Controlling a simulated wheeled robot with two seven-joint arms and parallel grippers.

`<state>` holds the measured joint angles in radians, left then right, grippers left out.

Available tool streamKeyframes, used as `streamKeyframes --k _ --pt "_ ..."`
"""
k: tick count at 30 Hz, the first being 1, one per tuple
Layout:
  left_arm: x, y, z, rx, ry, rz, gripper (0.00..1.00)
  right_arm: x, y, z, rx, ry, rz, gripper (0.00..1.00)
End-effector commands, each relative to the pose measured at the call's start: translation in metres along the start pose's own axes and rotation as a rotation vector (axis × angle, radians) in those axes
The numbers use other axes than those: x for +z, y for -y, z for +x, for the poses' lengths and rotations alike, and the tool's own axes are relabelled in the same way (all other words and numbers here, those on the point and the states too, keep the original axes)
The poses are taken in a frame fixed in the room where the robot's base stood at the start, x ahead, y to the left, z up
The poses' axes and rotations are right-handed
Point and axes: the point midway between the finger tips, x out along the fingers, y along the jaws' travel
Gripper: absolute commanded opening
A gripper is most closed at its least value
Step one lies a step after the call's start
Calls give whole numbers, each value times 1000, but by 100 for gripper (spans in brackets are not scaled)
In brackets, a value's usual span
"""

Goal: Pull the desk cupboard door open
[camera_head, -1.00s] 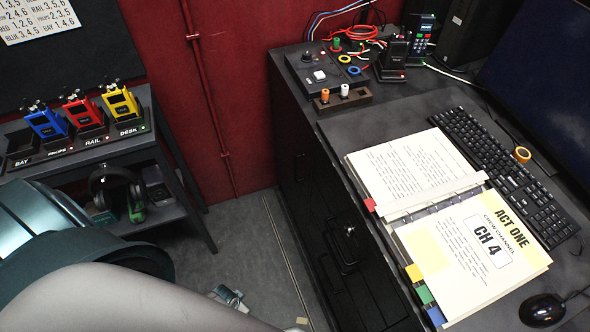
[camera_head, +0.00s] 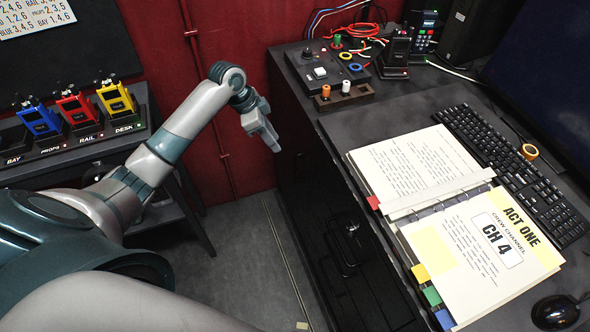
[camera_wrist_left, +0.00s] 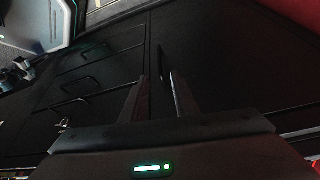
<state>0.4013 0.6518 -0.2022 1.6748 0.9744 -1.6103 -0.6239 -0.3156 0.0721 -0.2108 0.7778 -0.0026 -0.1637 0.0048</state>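The black desk (camera_head: 340,120) stands at the right with its dark front facing left. Its cupboard door (camera_wrist_left: 215,65) is a flat black panel in the left wrist view and looks shut. A thin dark upright handle (camera_wrist_left: 161,62) is on it. My left gripper (camera_head: 274,144) is beside the desk front, at its far end. In the left wrist view its two fingers (camera_wrist_left: 158,80) are apart, and the handle shows just beyond the gap between the tips. I cannot tell whether they touch it. My right gripper is not in view.
Other wire handles (camera_wrist_left: 75,82) are on the desk front beside the door. A shelf (camera_head: 85,147) with blue, red and yellow radios stands at the left. An open binder (camera_head: 420,165) and keyboard (camera_head: 510,170) lie on the desk. The floor (camera_head: 245,250) before the desk is mostly clear.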

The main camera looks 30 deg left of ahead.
Motion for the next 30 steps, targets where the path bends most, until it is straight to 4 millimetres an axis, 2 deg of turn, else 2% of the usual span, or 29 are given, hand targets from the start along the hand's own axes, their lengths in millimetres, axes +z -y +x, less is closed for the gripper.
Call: streamKeyframes --k 4,17,23,30 --pt "-2 -1 -6 4 1 18 27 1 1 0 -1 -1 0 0" --pt "-2 -1 1 5 1 13 27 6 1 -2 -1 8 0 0" --pt "-2 -1 20 5 1 11 27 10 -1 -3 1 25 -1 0" --pt "-2 -2 59 5 1 10 27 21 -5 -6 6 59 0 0"
